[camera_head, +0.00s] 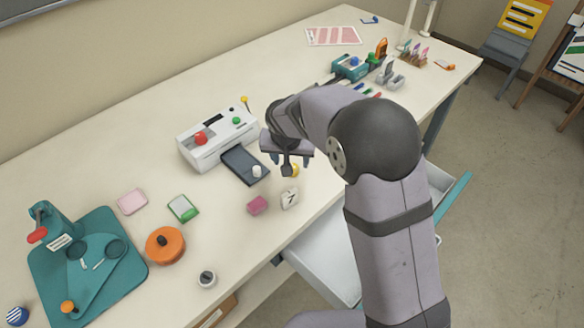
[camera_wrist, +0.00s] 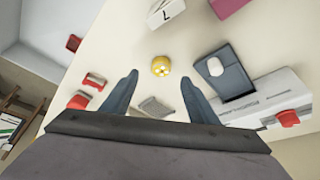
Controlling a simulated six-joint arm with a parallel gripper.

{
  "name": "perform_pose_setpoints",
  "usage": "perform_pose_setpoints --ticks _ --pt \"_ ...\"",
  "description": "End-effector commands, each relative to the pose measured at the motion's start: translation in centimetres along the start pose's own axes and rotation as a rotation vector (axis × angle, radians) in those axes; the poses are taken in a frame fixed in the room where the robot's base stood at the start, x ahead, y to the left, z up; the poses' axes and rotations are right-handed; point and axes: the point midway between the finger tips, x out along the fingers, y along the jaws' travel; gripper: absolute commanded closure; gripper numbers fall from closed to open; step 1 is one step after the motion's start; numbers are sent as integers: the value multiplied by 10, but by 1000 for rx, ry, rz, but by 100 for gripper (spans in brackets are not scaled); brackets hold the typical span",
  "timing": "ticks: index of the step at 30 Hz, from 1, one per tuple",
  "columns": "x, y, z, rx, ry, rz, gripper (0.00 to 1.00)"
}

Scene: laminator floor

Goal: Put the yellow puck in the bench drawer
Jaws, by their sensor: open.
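The yellow puck (camera_wrist: 161,66) lies on the bench top just ahead of my fingertips in the wrist view. In the head view only part of the puck (camera_head: 295,170) shows beside my fingers. My gripper (camera_head: 288,165) is open and empty over the bench, pointing down. In the wrist view its two fingers (camera_wrist: 158,80) stand apart on either side of the puck's line. The bench drawer (camera_head: 318,262) is pulled out at the bench's front edge, with a pale inside. My arm hides its middle. The drawer also shows at the left of the wrist view (camera_wrist: 32,60).
The white laminator (camera_head: 217,138) with its dark tray (camera_head: 245,167) stands left of my gripper. A white block marked 7 (camera_head: 290,199) and a pink block (camera_head: 257,205) lie near the puck. An orange round item (camera_head: 165,246) and a teal mat (camera_head: 125,245) are further left.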

Motion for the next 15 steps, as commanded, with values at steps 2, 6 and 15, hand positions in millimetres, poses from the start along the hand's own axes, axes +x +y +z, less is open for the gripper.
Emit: perform_pose_setpoints --ticks 2,6,15 --pt "1 -2 -1 2 3 -1 46" --pt "5 -2 -1 2 2 0 46" --pt "22 -2 -1 1 2 -1 46"
